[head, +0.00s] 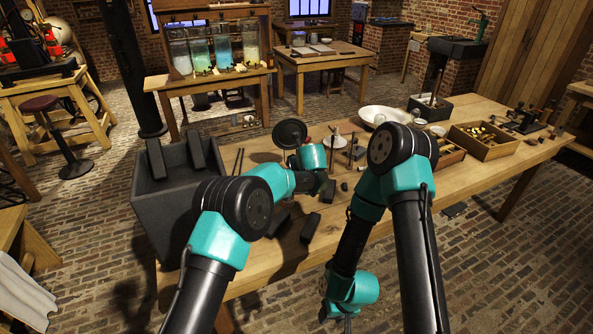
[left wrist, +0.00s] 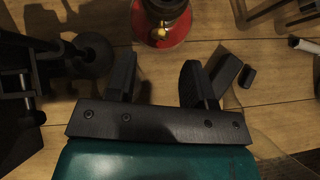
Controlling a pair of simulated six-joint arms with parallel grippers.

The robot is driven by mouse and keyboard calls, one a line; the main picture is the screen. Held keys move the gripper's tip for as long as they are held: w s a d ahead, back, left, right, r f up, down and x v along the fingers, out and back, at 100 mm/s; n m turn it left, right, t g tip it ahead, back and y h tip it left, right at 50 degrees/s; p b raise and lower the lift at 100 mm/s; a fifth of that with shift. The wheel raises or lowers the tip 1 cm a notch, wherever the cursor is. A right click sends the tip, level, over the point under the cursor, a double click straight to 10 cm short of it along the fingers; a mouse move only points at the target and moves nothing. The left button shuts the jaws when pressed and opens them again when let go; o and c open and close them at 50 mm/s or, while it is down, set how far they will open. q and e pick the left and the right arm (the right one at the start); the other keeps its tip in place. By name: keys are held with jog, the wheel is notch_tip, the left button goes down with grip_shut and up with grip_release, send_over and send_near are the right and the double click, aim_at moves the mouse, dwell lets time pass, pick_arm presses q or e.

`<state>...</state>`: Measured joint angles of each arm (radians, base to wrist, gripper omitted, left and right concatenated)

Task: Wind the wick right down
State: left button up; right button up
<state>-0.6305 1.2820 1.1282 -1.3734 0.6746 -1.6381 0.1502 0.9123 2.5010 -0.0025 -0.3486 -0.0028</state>
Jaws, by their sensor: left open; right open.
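In the left wrist view a red oil lamp (left wrist: 165,36) with a dark upper part stands at the top centre, and its small brass wick knob (left wrist: 162,31) faces my left gripper (left wrist: 157,68). The left gripper is open and empty. Its fingertips point toward the lamp and stay apart from the knob. In the head view my left arm covers most of this area, and a small reddish patch (head: 308,139) beside the wrist may be the lamp. My right gripper (head: 347,318) hangs low in front of the table's near edge, small in the picture, open and away from the lamp.
Dark blocks (head: 311,227) lie on the wooden table (head: 390,238). A large grey bin (head: 160,215) stands at its left. A white bowl (head: 384,115) and a wooden tray of small parts (head: 483,141) are farther right. Glass jars (head: 222,50) stand on a rack behind.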

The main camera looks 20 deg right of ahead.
pick_arm(q)
jog(key=shift+x, duration=2.5)
jog(key=shift+c, duration=0.2)
grip_shut()
